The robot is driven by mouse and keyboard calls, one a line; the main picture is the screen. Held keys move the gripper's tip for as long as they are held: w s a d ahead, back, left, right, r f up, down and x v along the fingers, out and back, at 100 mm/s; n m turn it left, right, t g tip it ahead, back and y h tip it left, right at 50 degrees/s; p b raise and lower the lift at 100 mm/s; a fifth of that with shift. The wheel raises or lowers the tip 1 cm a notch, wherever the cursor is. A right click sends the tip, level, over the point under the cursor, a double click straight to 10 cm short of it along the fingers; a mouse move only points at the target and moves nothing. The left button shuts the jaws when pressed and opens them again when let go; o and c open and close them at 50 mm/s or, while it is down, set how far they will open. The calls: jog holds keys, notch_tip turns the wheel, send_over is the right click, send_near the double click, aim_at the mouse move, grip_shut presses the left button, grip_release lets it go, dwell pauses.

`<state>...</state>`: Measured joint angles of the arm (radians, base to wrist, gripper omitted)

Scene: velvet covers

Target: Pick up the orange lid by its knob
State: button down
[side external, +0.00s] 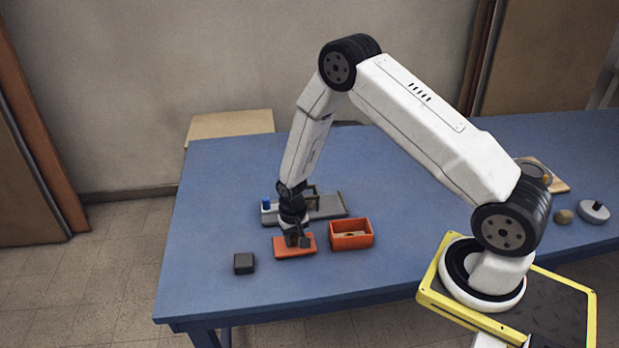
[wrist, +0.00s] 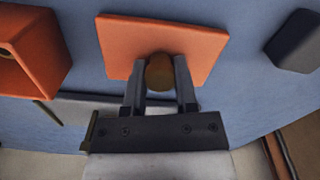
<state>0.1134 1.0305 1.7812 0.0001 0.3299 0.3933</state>
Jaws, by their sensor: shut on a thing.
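The orange lid (side external: 284,251) is a flat rectangular plate beside an open orange box in the side external view. In the wrist view the lid (wrist: 150,32) lies beyond my fingertips, with a brown knob (wrist: 160,72) standing from its middle. My gripper (side external: 298,238) is over the lid and points down. In the wrist view my gripper (wrist: 160,82) has its two fingers closed on either side of the knob. The knob is hidden by the fingers in the side view. I cannot tell whether the lid touches the table.
The open orange box (side external: 364,245) stands just right of the lid and holds something small. A dark block (side external: 244,263) sits to the left. A grey tray (side external: 328,206) with a blue piece (side external: 266,205) lies behind. The blue table (side external: 215,290) is clear at the front left.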

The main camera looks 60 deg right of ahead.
jog(key=shift+r, duration=0.1)
jog(key=shift+r, duration=0.7)
jog(key=s+a+r, duration=0.1)
jog(key=s+r, duration=1)
jog(key=s, duration=0.3)
jog(key=shift+r, duration=0.2)
jog(key=shift+a, duration=0.1)
